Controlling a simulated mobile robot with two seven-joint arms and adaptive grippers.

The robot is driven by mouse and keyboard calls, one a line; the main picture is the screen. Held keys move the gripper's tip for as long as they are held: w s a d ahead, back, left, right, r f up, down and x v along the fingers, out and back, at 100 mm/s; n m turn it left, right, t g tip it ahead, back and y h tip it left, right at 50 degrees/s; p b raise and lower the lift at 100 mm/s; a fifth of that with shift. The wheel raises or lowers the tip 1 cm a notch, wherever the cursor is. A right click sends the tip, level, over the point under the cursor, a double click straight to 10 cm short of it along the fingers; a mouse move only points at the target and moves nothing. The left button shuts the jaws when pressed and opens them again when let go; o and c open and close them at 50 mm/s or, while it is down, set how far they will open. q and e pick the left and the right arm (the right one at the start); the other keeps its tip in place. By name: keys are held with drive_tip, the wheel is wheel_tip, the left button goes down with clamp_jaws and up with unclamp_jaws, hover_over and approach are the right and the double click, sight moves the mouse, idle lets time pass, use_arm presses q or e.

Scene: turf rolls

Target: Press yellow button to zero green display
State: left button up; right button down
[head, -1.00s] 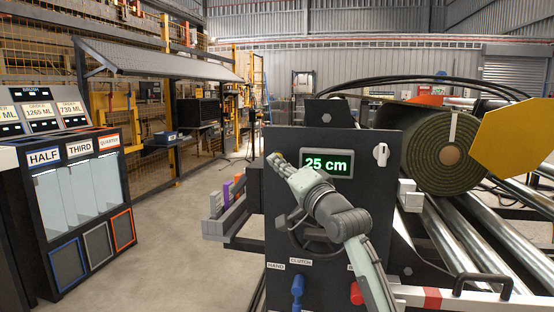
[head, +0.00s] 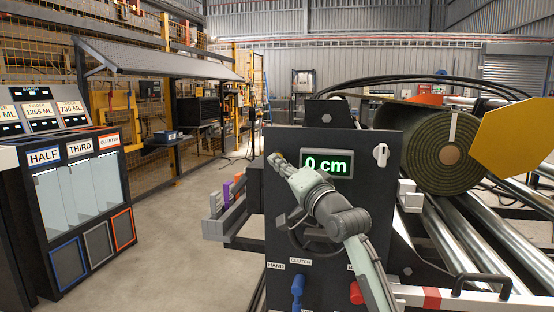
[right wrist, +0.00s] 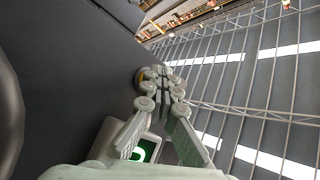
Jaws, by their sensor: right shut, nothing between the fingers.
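The green display (head: 327,163) on the dark machine panel (head: 385,215) reads 0 cm. It also shows in part at the bottom of the right wrist view (right wrist: 143,150). My right gripper (head: 277,160) is shut and empty, with its fingertips at the panel's upper left, left of the display. In the right wrist view the closed fingertips (right wrist: 158,72) are at the yellow button (right wrist: 140,78), which they partly hide. They look in contact with it, or very close. My left gripper is not in view.
A white switch (head: 381,153) is right of the display. Blue (head: 297,288) and red (head: 356,293) handles sit low on the panel. A green turf roll (head: 440,152) lies on rollers at right. A labelled dispenser (head: 75,205) stands at left, with clear floor between.

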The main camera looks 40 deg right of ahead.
drive_tip(key=shift+s+a+p, duration=0.3)
drive_tip(key=shift+s+a, duration=0.15)
drive_tip(key=shift+a, duration=0.05)
drive_tip(key=s+a+p, duration=0.2)
drive_tip(key=s+a, duration=0.1)
drive_tip(key=a, duration=0.1)
drive_tip(key=shift+s, duration=0.15)
drive_tip(key=shift+d, duration=0.1)
idle(0.9)
